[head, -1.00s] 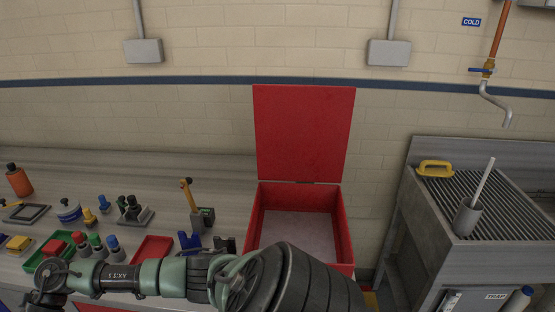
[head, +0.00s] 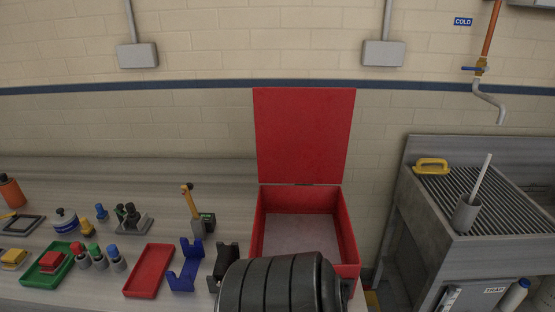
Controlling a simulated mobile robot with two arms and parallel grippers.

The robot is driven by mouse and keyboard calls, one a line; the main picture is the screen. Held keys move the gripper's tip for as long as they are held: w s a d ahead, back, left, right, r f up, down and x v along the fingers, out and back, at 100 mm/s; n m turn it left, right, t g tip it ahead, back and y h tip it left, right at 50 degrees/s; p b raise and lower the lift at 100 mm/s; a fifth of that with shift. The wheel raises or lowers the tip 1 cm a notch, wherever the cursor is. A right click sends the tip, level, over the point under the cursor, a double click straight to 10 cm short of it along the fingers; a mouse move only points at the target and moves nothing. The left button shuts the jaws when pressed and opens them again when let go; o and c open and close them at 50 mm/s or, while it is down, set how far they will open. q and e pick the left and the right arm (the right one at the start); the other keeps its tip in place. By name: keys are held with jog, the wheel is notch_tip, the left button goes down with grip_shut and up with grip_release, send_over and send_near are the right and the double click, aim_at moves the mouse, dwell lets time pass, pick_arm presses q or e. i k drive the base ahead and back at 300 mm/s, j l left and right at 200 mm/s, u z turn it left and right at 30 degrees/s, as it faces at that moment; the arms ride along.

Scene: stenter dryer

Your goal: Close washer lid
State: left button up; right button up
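The red washer (head: 346,235) is an open-topped red box at the right end of the grey bench. Its red lid (head: 303,136) stands upright at the back edge, hinged there and fully open. The box looks empty, with a pale grey floor (head: 288,235). A black ribbed arm part of mine covers the box's front lower left. Neither of my grippers shows in the head view.
A red tray (head: 149,271), a blue stand (head: 186,266), a black stand (head: 226,259) and a green tray (head: 47,279) lie left of the box. A grey sink (head: 470,178) with a brush pot (head: 466,214) stands to the right, beyond a gap.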

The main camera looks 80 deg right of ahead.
aim_at(303, 134)
jog(key=i+z, duration=0.35)
jog(key=i+j+z, duration=0.2)
jog(key=i+z, duration=0.15)
jog(key=i, duration=0.15)
jog(key=z, duration=2.5)
